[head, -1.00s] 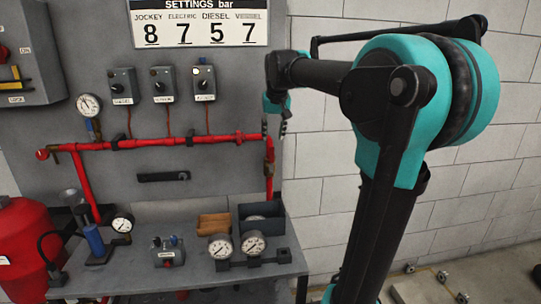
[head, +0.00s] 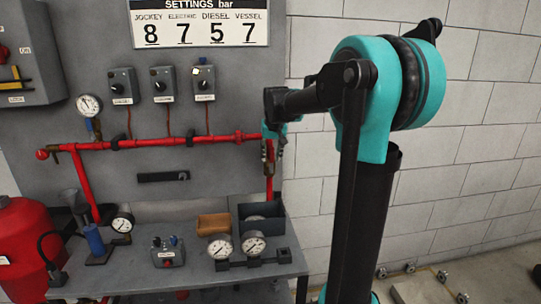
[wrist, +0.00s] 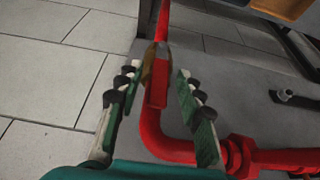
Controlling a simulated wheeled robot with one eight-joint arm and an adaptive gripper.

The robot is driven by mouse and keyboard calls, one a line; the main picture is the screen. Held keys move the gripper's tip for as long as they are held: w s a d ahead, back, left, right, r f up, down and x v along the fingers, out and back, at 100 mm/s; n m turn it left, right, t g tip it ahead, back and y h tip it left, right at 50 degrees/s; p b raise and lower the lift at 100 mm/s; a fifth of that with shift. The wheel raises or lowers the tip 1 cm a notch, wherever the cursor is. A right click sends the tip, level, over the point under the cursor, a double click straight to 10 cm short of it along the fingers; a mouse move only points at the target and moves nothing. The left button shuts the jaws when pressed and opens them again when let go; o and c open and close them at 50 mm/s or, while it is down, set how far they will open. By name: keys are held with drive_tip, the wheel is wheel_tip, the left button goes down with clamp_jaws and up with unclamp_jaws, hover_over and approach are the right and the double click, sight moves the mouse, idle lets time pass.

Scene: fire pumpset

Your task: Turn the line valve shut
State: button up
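The line valve (wrist: 148,70) shows in the wrist view as a brass-coloured body on the red pipe, with a red piece, perhaps its handle, in line with the pipe just on the near side of it. In the head view the brass part (head: 269,168) is on the vertical drop at the right end of the red pipe. My gripper (wrist: 155,88) is open, with one finger on each side of the red piece and visible gaps to both. In the head view my gripper (head: 273,154) is at the pipe's right end, partly hiding the elbow.
The red pipe (head: 160,142) runs along the grey panel (head: 215,107). A black bar (head: 160,177) juts from the panel below it. The bench (head: 190,270) holds gauges, an orange tray (head: 213,224) and a dark bin (head: 262,216).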

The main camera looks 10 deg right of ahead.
clamp_jaws()
drive_tip(key=shift+a+f+n+h, duration=0.15)
drive_tip(key=shift+a+n+h, duration=0.15)
drive_tip(key=shift+a+h, duration=0.95)
drive_tip(key=shift+d, duration=0.2)
unclamp_jaws()
drive_tip(key=v, duration=1.2)
drive_tip(key=shift+a, duration=0.25)
drive_tip(key=shift+c, duration=0.5)
